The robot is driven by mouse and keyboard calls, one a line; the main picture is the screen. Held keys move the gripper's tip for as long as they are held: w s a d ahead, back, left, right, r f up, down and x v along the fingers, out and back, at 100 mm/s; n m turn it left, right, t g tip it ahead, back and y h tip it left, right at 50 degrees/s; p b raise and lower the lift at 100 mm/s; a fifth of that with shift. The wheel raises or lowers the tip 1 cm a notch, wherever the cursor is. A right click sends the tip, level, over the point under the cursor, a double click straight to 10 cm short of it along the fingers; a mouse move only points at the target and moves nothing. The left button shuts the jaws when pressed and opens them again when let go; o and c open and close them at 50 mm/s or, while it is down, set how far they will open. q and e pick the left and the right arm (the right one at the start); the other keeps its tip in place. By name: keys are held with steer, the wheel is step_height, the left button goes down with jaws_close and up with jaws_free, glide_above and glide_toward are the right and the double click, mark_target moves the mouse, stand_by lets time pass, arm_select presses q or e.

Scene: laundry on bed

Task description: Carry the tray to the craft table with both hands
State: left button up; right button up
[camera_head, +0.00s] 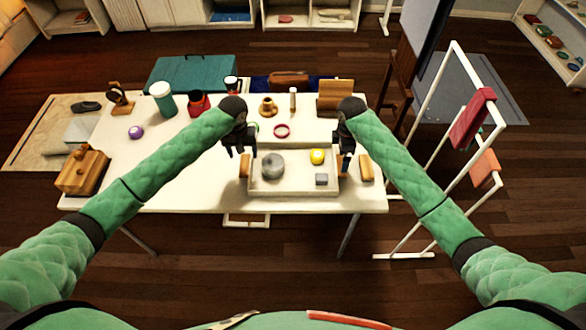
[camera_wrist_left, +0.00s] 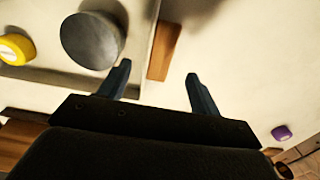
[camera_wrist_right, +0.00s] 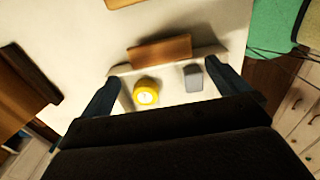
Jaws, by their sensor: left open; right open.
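The pale tray (camera_head: 293,193) rests on the white craft table near its front edge, with a wooden handle on each side. It holds a grey round object (camera_head: 273,165), a yellow object (camera_head: 317,156) and a small grey block (camera_head: 321,180). My left gripper (camera_head: 241,151) is open above the left handle (camera_head: 244,167); in the left wrist view the handle (camera_wrist_left: 164,50) shows beyond the fingertips, between them. My right gripper (camera_head: 345,161) is open at the tray's right side, near the right handle (camera_head: 366,167). This handle also shows in the right wrist view (camera_wrist_right: 160,51), not visibly gripped.
A white rack (camera_head: 452,150) stands right of the table.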

mark_target(245, 164)
arm_select(q)
steer(key=shift+f, duration=3.8)
arm_select(e)
steer(key=shift+f, duration=3.85)
arm_select(q)
steer(key=c, duration=1)
arm_select(e)
steer(key=c, duration=0.9)
arm_select(q)
steer(key=shift+c, duration=1.4)
arm_select(e)
steer(key=shift+r, duration=0.1)
